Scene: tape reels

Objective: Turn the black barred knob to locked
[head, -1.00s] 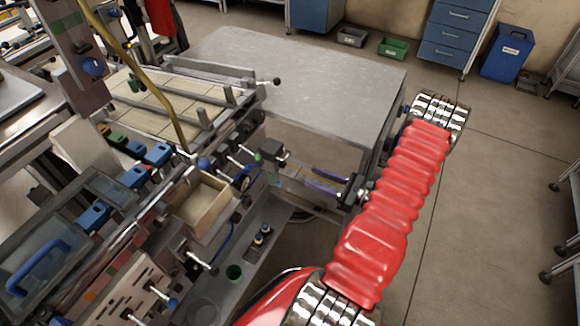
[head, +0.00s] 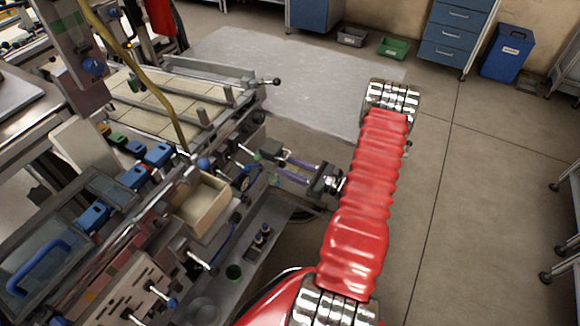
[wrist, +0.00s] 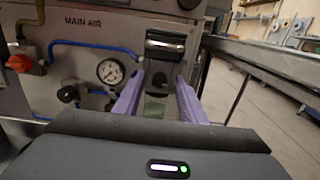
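A black knob-like part with a pale bar across it (wrist: 165,42) stands at the top of an air unit in the wrist view, right of the gauge. I cannot tell its turned position. Below it hangs a clear greenish bowl (wrist: 154,106). My gripper (wrist: 160,82) is open, its two purple fingers either side of the bowl and below the barred part; contact is not clear. In the head view my gripper (head: 278,164) reaches left to the machine's right side. Another dark knob (wrist: 67,93) sits on the panel, left of the fingers.
The grey panel (wrist: 50,60) is marked MAIN AIR and carries a round gauge (wrist: 111,71) and a blue hose (wrist: 70,43). A red knob (wrist: 18,63) is at far left. A small open box (head: 205,220) stands on the machine. Floor right of my arm is clear.

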